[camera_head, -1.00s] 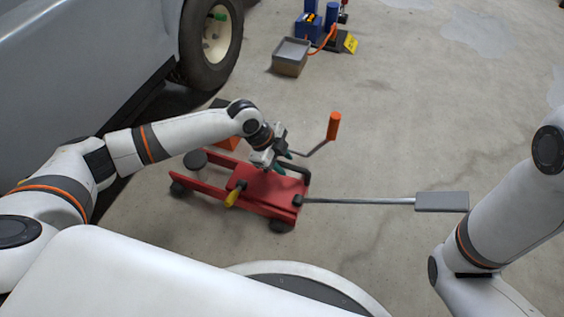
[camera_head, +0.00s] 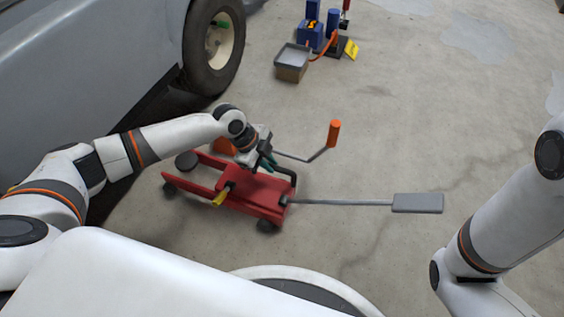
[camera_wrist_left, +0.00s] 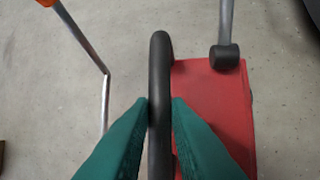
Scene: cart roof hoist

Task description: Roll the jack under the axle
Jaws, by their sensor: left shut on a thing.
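The red floor jack (camera_head: 245,190) stands on the concrete floor, with its round dark saddle (camera_head: 187,160) at its left end, toward the car. My left gripper (camera_head: 268,163) is shut on the jack's black handle bar (camera_head: 291,177). In the left wrist view the green fingers (camera_wrist_left: 160,108) pinch the black bar (camera_wrist_left: 160,60) from both sides, beside the red body (camera_wrist_left: 215,105). The car (camera_head: 90,60) is at the upper left, with a wheel (camera_head: 213,45). The axle is not visible. My right arm is at the right edge; its gripper is out of the picture.
A grey pedal (camera_head: 417,203) on a long rod reaches right from the jack. An orange-gripped crank (camera_head: 334,133) rises behind it, and an orange block (camera_head: 223,146) sits behind the jack. A tray box (camera_head: 292,62) and blue equipment (camera_head: 312,35) stand farther back. The right floor is clear.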

